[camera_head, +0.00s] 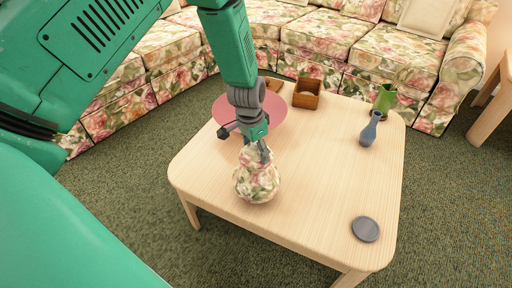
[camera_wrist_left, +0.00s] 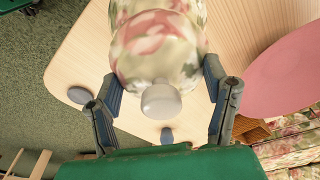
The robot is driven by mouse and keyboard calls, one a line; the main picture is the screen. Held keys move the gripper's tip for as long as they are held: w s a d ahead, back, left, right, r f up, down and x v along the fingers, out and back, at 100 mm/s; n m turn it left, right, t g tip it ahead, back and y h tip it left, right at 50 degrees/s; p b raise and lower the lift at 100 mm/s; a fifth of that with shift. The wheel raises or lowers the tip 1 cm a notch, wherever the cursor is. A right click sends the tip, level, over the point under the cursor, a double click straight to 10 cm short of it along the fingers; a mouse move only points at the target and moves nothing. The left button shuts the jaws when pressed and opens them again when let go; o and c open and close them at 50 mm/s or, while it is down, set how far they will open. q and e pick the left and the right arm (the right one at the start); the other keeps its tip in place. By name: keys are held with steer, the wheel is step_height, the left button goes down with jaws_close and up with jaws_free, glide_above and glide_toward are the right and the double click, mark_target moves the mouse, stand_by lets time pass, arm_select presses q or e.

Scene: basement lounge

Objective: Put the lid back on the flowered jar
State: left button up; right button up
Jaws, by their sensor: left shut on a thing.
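The flowered jar (camera_head: 257,187) stands upright on the light wood table, with pink and green flowers on cream. Its flowered lid (camera_head: 249,156) is right above the jar body at the fingers. In the left wrist view the lid (camera_wrist_left: 155,50) fills the space between the fingertips, with its pale round knob (camera_wrist_left: 161,100) facing the camera. My left gripper (camera_head: 256,148) points down from above and is shut on the lid, a finger on each side (camera_wrist_left: 162,78). Whether the lid sits on the rim or hovers just over it I cannot tell. My right gripper is not in view.
A wooden box (camera_head: 307,95), a blue-grey vase (camera_head: 370,130) and a green vase (camera_head: 385,98) stand farther back. A dark round disc (camera_head: 365,229) lies at the front right. The table (camera_head: 320,190) is clear right of the jar.

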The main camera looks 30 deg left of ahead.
arm_select(q)
steer(key=shift+p, duration=0.35)
stand_by(0.7)
stand_by(0.4)
steer(key=o, duration=1.6)
steer(key=shift+r+p, duration=3.35)
steer(key=shift+r, duration=0.15)
jaws_close()
